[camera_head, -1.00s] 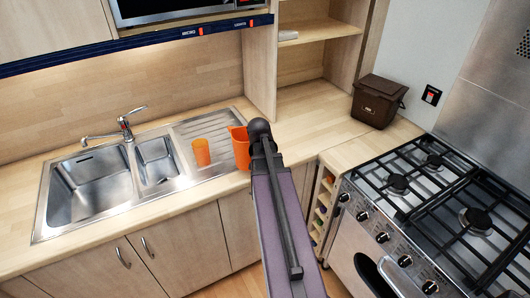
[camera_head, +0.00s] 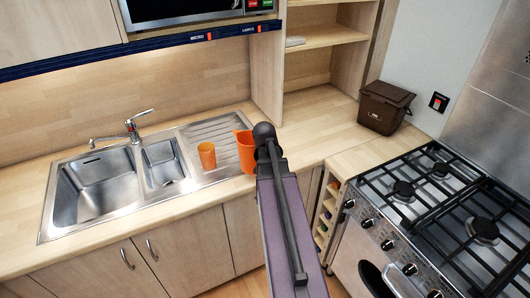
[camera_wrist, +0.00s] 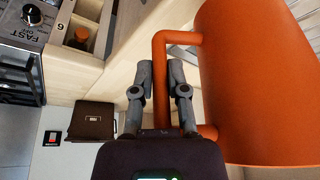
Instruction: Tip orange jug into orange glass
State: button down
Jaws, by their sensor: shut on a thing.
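The orange jug (camera_head: 245,151) is at the right end of the drainboard in the head view, partly hidden behind my arm's end. In the wrist view the jug (camera_wrist: 258,85) fills the right side, with its handle (camera_wrist: 185,85) between the fingers of my gripper (camera_wrist: 161,75). My gripper is shut on the handle. The orange glass (camera_head: 207,155) stands upright on the drainboard, just left of the jug with a small gap. The head view does not show my fingers, and the inside of the jug is hidden.
The steel sink (camera_head: 97,187) lies left of the glass, with a tap (camera_head: 133,125) behind it. A brown bin (camera_head: 384,107) stands on the counter to the right, beside the gas hob (camera_head: 440,195). The counter behind my arm (camera_head: 310,115) is clear.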

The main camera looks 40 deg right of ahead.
jog(key=w+a+r+p, duration=0.2)
jog(key=w+r+p, duration=0.1)
jog(key=w, duration=0.2)
jog(key=w+a+r+p, duration=0.1)
jog(key=w+r+p, duration=0.3)
jog(key=w+a+r+p, duration=0.2)
jog(key=w+r+p, duration=0.1)
jog(key=w+r, duration=0.1)
jog(key=shift+w+a+p, duration=0.35)
jog(key=shift+w+p, duration=0.05)
jog(key=shift+w, duration=0.4)
jog(key=shift+w+a+r, duration=0.3)
jog(key=shift+w, duration=0.15)
jog(key=shift+d+h, duration=0.1)
jog(key=shift+h, duration=0.2)
jog(key=shift+s+d+h+b, duration=0.15)
jog(key=shift+d+h+b, duration=0.35)
jog(key=shift+h, duration=0.5)
jog(key=shift+d+n+h+b, duration=0.2)
jog(key=shift+n+h+b, duration=0.1)
jog(key=shift+h+b, duration=0.55)
jog(key=shift+d+r+g+h, duration=0.1)
jog(key=shift+r+g+h, duration=0.2)
jog(key=shift+r+h, duration=0.1)
jog(key=shift+s+r+h, duration=0.1)
jog(key=shift+r+h, duration=0.05)
jog(key=shift+h, duration=0.2)
